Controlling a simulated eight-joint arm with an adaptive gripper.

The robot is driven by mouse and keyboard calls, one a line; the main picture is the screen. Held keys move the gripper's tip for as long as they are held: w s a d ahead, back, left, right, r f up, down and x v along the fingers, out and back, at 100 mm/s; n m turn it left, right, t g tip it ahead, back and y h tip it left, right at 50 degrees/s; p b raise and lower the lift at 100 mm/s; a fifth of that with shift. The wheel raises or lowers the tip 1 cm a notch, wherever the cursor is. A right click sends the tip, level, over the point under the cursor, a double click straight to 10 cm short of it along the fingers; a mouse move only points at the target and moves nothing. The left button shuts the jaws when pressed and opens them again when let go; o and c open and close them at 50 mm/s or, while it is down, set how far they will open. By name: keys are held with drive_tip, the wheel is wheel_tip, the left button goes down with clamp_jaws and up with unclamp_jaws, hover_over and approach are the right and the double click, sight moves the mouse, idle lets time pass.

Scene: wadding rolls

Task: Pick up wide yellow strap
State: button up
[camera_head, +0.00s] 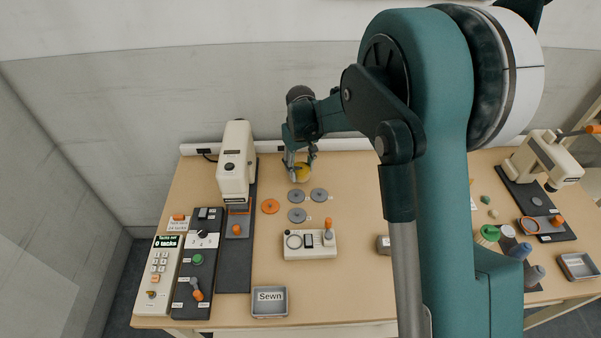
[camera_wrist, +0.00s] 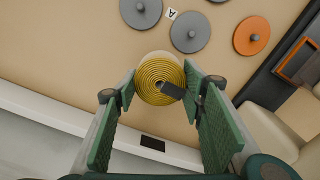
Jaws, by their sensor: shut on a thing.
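The wide yellow strap is a coiled roll (camera_wrist: 157,76) between my gripper's fingers in the wrist view. It also shows in the head view as a small yellow roll (camera_head: 303,173) at the back of the table. My gripper (camera_wrist: 159,92) is shut on the roll, with one green-padded finger on each side. In the head view my gripper (camera_head: 300,170) points down at the roll near the back edge. A dark tab lies across the lower right of the coil. I cannot tell whether the roll touches the table.
Grey discs (camera_head: 319,195) and an orange disc (camera_head: 270,206) lie close by. A cream machine (camera_head: 236,160) stands left of my gripper. A control box (camera_head: 309,245) and a tray marked Sewn (camera_head: 269,314) are nearer the front. A white rail (camera_wrist: 60,117) runs along the back.

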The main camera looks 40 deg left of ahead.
sight(301, 167)
wheel_tip(301, 167, up, 7)
drive_tip(key=shift+f+p, duration=0.1)
drive_tip(key=shift+p, duration=0.2)
idle(0.6)
